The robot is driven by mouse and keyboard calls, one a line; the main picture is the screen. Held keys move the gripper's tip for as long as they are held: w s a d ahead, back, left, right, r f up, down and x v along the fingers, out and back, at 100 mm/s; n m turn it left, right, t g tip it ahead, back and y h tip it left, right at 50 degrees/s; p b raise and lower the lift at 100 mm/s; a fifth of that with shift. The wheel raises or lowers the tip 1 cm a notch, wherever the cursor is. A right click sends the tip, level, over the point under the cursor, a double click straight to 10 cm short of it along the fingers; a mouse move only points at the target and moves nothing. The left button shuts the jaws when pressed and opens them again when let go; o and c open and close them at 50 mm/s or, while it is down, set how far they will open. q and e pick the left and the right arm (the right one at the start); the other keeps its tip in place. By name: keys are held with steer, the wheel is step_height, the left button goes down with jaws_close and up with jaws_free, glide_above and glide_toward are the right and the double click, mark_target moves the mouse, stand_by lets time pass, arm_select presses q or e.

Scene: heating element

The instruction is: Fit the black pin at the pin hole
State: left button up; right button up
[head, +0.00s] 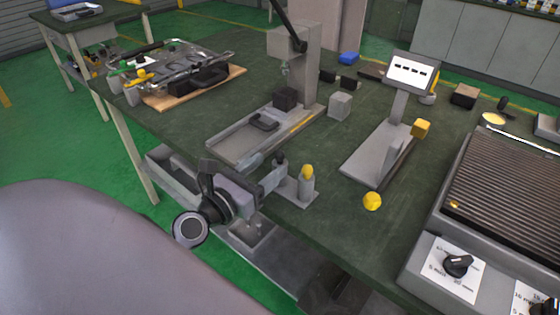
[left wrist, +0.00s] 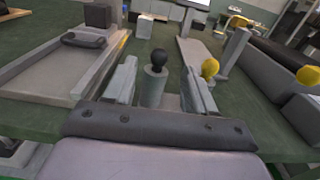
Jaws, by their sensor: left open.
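The black pin (head: 280,158), a grey cylinder with a round black knob, stands upright on a small grey base near the table's front edge. It also shows in the left wrist view (left wrist: 156,62), between the two finger lines. My left gripper (head: 272,181) is open at the pin, its fingers on either side of it in the wrist view; I cannot tell whether they touch it. A similar yellow-topped pin (head: 307,172) stands beside it on the same base, partly hidden by the right finger in the wrist view (left wrist: 210,68). I cannot make out the pin hole. My right gripper is not in view.
A grey press-like fixture (head: 293,70) with a long tray (head: 235,147) stands behind the pins. A slanted display stand (head: 400,105), a yellow ball (head: 372,201) and a ribbed heating plate (head: 510,185) are to the right. Bare green tabletop (head: 345,240) lies between.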

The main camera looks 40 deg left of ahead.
arm_select(q)
steer(key=shift+w+d+p, duration=0.2)
steer(key=shift+w+p, duration=0.1)
steer(key=shift+w, duration=3.25)
jaws_close()
